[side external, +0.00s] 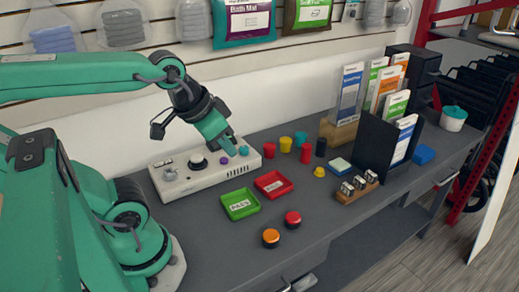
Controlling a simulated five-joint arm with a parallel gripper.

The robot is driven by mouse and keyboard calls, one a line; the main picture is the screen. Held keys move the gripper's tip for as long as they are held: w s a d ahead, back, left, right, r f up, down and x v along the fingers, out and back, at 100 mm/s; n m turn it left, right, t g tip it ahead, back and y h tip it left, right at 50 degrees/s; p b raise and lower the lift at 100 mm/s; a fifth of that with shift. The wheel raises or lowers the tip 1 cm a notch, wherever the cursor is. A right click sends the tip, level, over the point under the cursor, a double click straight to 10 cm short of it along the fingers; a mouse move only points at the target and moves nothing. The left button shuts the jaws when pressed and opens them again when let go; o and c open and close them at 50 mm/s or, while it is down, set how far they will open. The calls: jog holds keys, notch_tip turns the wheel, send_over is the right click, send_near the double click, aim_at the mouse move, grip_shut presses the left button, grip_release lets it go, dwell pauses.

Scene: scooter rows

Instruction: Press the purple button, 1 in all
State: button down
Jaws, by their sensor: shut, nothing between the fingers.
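A white control panel (208,181) lies on the grey bench and carries several controls. The purple button (224,161) is a small round cap on the panel's top, right of a large white and black knob (198,163). A teal button (243,151) sits to its right. My gripper (231,148) points down over the panel's right part, shut and empty, with its tips close to the purple and teal buttons. I cannot tell whether the tips touch either button.
A green tray (240,204) and a red tray (273,184) lie in front of the panel. Orange (271,238) and red (292,219) round buttons stand near the front edge. Several coloured cups are to the right, beside a black brochure holder (374,150).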

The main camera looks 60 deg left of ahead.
dwell(0.7)
jog(key=n+y, duration=0.4)
jog(key=n, duration=1.3)
send_over(223, 160)
notch_tip(223, 160, down, 9)
jog(key=shift+r, duration=0.2)
jog(key=shift+f, duration=4.4)
